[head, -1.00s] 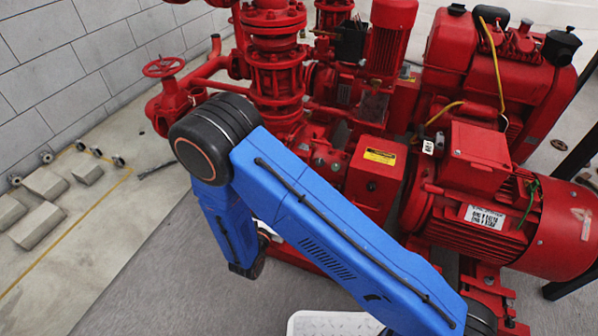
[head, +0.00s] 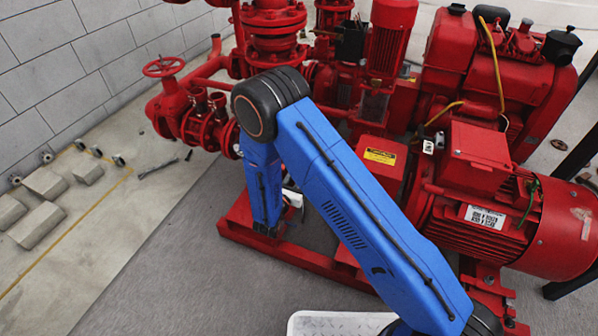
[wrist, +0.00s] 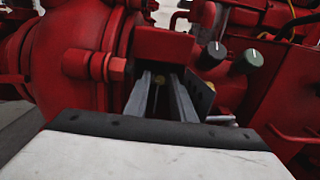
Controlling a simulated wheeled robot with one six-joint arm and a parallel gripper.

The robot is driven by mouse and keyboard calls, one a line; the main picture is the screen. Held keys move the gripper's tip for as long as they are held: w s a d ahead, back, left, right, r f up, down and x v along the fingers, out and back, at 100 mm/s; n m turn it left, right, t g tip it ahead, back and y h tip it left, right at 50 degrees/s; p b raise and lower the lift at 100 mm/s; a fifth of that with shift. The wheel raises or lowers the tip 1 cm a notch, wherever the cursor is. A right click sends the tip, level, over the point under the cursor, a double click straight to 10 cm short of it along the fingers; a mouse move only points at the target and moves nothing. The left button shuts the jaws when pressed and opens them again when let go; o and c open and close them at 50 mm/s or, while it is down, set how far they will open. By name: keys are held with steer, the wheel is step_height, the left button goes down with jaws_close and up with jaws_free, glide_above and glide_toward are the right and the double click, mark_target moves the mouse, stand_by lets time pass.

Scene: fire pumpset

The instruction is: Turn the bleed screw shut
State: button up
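A small brass-coloured piece (wrist: 158,81), which looks like the bleed screw, shows in the wrist view just under a red block on the pump. My gripper (wrist: 160,82) points at it, with its two grey fingers reaching forward on either side. A narrow dark gap shows between the fingers. I cannot tell whether the tips touch the brass piece. In the head view my blue arm hides the screw and the gripper's fingers.
A large red flanged casing (wrist: 75,65) is close on the left. A red motor (head: 490,215) stands at the right. Grey floor (head: 170,275) is open at the front left.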

steer(key=shift+w+d, duration=0.1)
steer(key=shift+w, duration=0.2)
jaws_close()
steer(key=shift+m, duration=0.3)
steer(key=m, duration=2)
steer(key=shift+s+d+f, duration=0.1)
steer(key=shift+f, duration=0.1)
